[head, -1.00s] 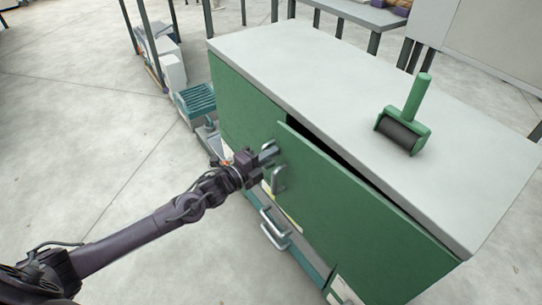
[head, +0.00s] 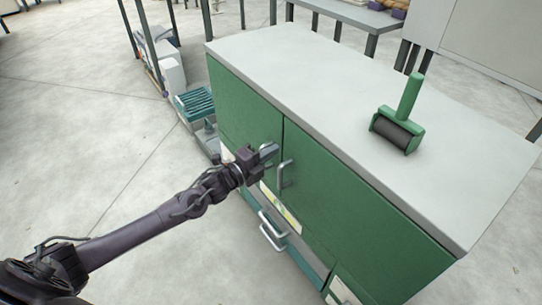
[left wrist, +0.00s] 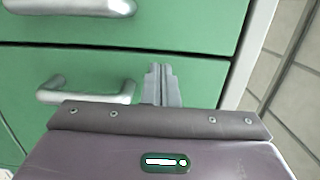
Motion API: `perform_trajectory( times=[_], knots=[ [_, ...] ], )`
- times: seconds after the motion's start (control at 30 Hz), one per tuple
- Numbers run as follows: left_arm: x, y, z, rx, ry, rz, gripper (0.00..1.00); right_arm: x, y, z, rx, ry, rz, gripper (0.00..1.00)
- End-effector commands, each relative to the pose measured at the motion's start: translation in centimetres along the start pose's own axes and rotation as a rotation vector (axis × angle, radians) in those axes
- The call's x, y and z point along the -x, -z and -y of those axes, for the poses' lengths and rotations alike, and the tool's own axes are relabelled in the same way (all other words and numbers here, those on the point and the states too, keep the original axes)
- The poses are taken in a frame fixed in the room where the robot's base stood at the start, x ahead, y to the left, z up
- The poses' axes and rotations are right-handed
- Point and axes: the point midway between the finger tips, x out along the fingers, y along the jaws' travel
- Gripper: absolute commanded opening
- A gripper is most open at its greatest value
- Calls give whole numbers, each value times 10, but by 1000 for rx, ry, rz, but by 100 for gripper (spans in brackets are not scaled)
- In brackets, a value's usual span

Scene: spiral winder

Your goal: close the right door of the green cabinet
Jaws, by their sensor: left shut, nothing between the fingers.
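The green cabinet (head: 330,85) has a pale grey top and two front doors. Its right door (head: 350,205) lies about flush with the left door (head: 238,110), with only a thin dark line between them. The right door's metal handle (head: 286,176) is near its left edge. My left gripper (head: 268,152) is shut and empty, in front of the cabinet at the seam between the doors, close to the handle. In the left wrist view its fingers (left wrist: 161,86) are together before green panels with metal handles. Whether they touch the cabinet is unclear. My right gripper is not in view.
A green-handled roller (head: 402,120) lies on the cabinet top. A drawer handle (head: 273,232) sticks out below the doors. A teal crate (head: 195,103) stands beside the cabinet at the left. The floor in front is clear.

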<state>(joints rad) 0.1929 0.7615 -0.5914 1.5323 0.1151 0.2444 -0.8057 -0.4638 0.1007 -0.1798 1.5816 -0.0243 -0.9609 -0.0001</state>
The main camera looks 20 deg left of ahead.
Motion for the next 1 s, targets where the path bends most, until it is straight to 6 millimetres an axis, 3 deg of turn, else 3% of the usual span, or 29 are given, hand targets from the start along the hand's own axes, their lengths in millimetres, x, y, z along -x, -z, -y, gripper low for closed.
perform_trajectory(
  times=[0.3, 0.53, 0.9, 1.0],
  knots=[
    [51, -7, -4, -2, -11, -3, 0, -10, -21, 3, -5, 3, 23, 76],
    [87, -11, -4, -1, -11, -4, 0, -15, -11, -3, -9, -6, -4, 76],
    [103, -13, -3, 0, -7, -4, 0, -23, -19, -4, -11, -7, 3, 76],
    [103, -14, -12, 37, -26, 24, 0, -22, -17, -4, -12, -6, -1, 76]
  ],
)
